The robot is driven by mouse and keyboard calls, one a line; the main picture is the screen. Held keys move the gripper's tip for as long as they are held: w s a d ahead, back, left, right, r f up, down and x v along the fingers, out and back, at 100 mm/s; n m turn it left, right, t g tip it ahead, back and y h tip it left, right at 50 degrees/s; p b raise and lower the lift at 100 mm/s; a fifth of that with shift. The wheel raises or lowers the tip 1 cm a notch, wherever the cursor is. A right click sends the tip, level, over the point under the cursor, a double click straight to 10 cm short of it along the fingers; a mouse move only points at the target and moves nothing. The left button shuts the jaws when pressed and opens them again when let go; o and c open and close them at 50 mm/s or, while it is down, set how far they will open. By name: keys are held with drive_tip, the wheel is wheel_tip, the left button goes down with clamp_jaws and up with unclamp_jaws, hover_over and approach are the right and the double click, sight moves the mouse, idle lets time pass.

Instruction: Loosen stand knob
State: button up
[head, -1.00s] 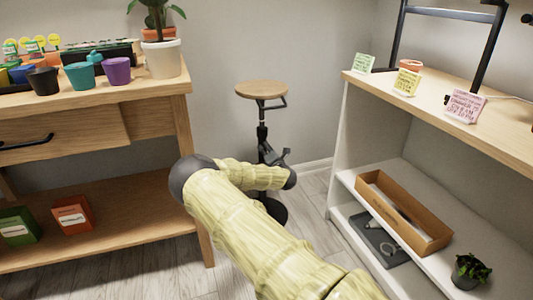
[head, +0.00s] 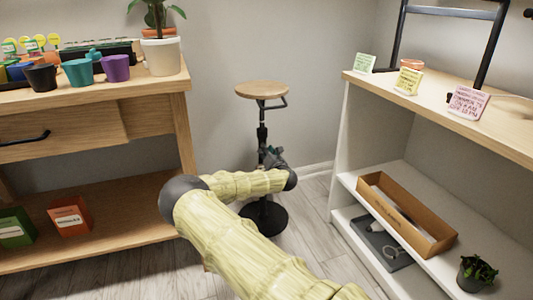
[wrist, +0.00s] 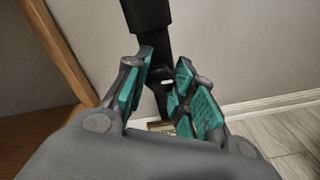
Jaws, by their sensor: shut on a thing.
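The stand (head: 262,90) has a round wooden top on a black post and a round black base. It stands upright on the floor between the two pieces of furniture. My gripper (head: 272,156) is at the lower part of the post. In the wrist view the dark post (wrist: 148,14) comes down from the top to between my teal-padded fingers (wrist: 165,82). The fingers are closed around a small dark part there, apparently the knob, which is mostly hidden by them. In the head view the knob cannot be made out behind my gripper.
A wooden bench (head: 150,95) with pots and a plant (head: 160,50) stands at left. A white shelf unit (head: 345,185) with a cardboard box (head: 405,212) and a small plant (head: 476,270) stands at right. Bare wall is behind the stand; floor shows around its base.

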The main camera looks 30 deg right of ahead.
drive_tip(key=o, duration=1.1)
drive_tip(key=shift+c, duration=0.2)
drive_tip(key=shift+s, duration=0.1)
drive_tip(key=v, duration=1.1)
drive_tip(key=shift+s, duration=0.35)
drive_tip(key=shift+f, duration=0.1)
drive_tip(key=shift+s, duration=0.1)
